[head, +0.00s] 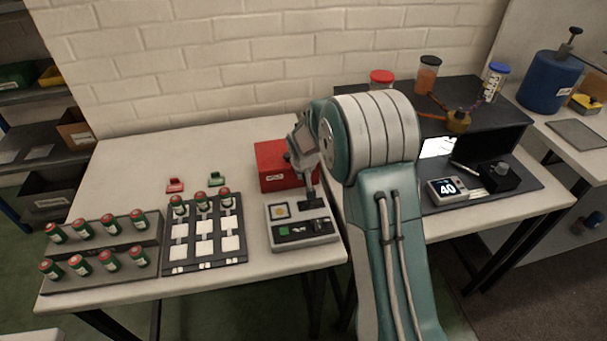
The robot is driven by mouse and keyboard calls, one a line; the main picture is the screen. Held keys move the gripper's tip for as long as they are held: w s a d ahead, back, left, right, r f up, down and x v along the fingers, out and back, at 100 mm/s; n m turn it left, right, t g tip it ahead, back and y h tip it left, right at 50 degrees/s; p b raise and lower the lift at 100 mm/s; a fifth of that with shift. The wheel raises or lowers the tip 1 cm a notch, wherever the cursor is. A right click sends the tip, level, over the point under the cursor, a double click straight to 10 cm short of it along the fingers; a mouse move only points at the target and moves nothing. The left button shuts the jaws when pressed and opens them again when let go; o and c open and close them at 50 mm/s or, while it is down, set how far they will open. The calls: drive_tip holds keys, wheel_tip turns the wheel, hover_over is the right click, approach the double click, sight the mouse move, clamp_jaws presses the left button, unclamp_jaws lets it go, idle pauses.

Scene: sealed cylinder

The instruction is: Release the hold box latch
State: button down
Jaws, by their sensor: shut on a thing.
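A red box (270,168) with a white label on its front stands at the back of the left table; I take it as the hold box. My gripper (311,194) points down at its right front side, in front of the box's right part. It is shut on a small dark block (314,204) at the back right of a grey panel unit (283,239). The fingertips are small in the picture, and I cannot make out a latch. My arm hides what lies right of the box.
A black tray (206,252) with white squares holds several green cylinders at its back. A grey stepped rack (60,280) at left holds several more. A red clip (175,185) and a green clip (216,179) lie behind. A display unit (444,190) reads 40.

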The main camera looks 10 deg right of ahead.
drive_tip(key=shift+s+f+y, duration=0.1)
drive_tip(key=shift+f+y, duration=0.05)
drive_tip(key=shift+y, duration=0.45)
drive_tip(key=c, duration=0.7)
unclamp_jaws()
drive_tip(key=shift+r, duration=0.2)
drive_tip(key=shift+r, duration=0.35)
drive_tip(key=v, duration=1.1)
drive_tip(key=shift+s+f, duration=0.1)
drive_tip(key=shift+s, duration=0.05)
